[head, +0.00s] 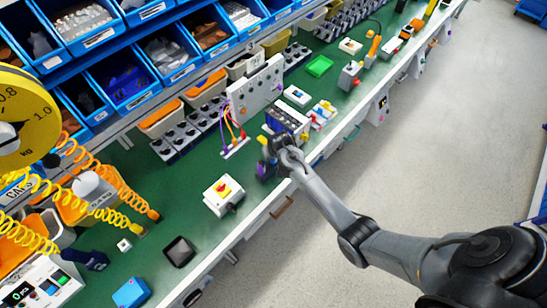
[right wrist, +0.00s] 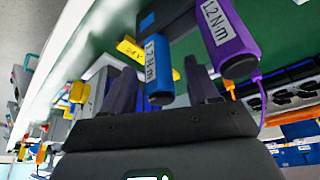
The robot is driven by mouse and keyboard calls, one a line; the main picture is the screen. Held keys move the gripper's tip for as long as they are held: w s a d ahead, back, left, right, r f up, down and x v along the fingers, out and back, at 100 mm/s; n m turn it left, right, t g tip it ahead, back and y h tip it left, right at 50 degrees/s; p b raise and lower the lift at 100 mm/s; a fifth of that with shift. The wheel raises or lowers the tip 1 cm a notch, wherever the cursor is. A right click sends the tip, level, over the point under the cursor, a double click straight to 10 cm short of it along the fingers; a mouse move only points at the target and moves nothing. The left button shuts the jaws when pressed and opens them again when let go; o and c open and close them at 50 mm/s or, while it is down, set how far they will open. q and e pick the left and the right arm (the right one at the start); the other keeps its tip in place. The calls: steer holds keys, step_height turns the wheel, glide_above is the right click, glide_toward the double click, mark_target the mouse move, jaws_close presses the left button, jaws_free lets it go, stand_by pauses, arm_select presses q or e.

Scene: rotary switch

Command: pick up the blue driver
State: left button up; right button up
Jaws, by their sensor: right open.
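The blue driver (right wrist: 158,72) hangs in the right wrist view with a white torque label on its side. My right gripper (right wrist: 160,66) is open, with one dark finger on each side of the blue handle. I cannot tell whether either finger touches it. A purple driver (right wrist: 230,42) labelled 1.2 N·m is to the right of the fingers, and a yellow driver (right wrist: 132,50) is to the left. In the head view my right gripper (head: 272,150) is at the bench's front edge and hides the blue driver. The purple driver (head: 262,171) shows beside it. My left gripper is out of view.
A white box with a red-and-yellow rotary switch (head: 223,192) stands on the green bench (head: 205,230) near the gripper. A grey panel (head: 257,88) with hanging cables stands behind. Blue bins (head: 130,85) line the back. The floor in front is clear.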

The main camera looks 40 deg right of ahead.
steer(key=shift+w+f, duration=0.1)
steer(key=shift+f, duration=0.1)
steer(key=shift+c, duration=0.3)
steer(key=c, duration=1)
step_height(320, 180, up, 10)
steer(key=shift+r, duration=0.1)
